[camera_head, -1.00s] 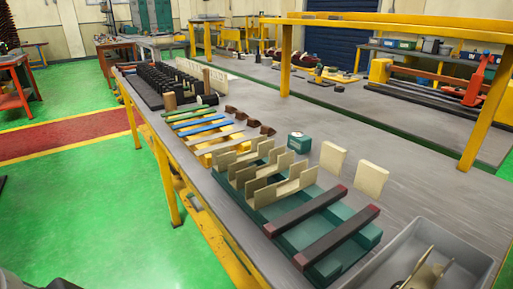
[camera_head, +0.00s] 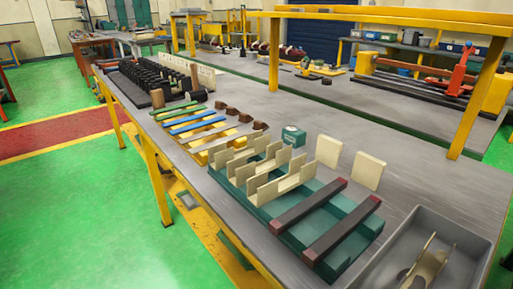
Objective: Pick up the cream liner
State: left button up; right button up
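Several cream liners (camera_head: 282,182) stand in a row on a teal rack (camera_head: 252,215) on the grey workbench. They are thin, folded pieces with upright walls, open at the top. Two dark bars with reddish ends (camera_head: 340,228) lie across the near part of the same rack. Another cream, curved piece (camera_head: 428,263) lies in the grey bin at the lower right; I cannot tell whether it is a liner. Neither of my grippers is in view.
Two upright cream blocks (camera_head: 329,151) and a small teal box (camera_head: 293,136) stand behind the rack. A grey bin (camera_head: 470,240) is at the near right. Coloured strips (camera_head: 190,122) and black parts (camera_head: 160,78) lie further left. A yellow frame (camera_head: 466,100) rises behind.

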aim_at(238, 171)
jog(key=i+j, duration=0.2)
jog(key=i, duration=0.35)
jog(key=i+j, duration=0.25)
jog(key=i, duration=0.25)
